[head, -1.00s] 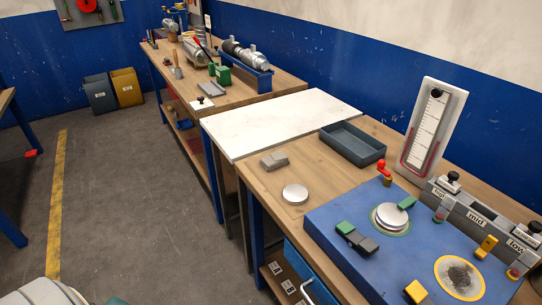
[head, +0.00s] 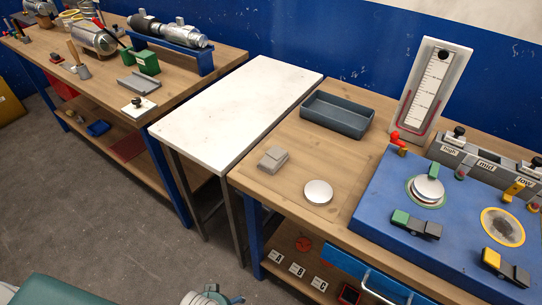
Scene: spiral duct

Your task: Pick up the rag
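A small grey folded item (head: 272,158), which looks like the rag, lies on the wooden bench top near its left front edge. Neither of my grippers can be made out in the head view. Only a part of my own body shows at the bottom edge.
A dark open tray (head: 338,117) stands behind the grey item. A blue panel (head: 385,205) with clamps and a gauge board (head: 436,90) fill the right. A bare white table (head: 240,105) adjoins the bench. A cluttered bench (head: 200,85) stands at left.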

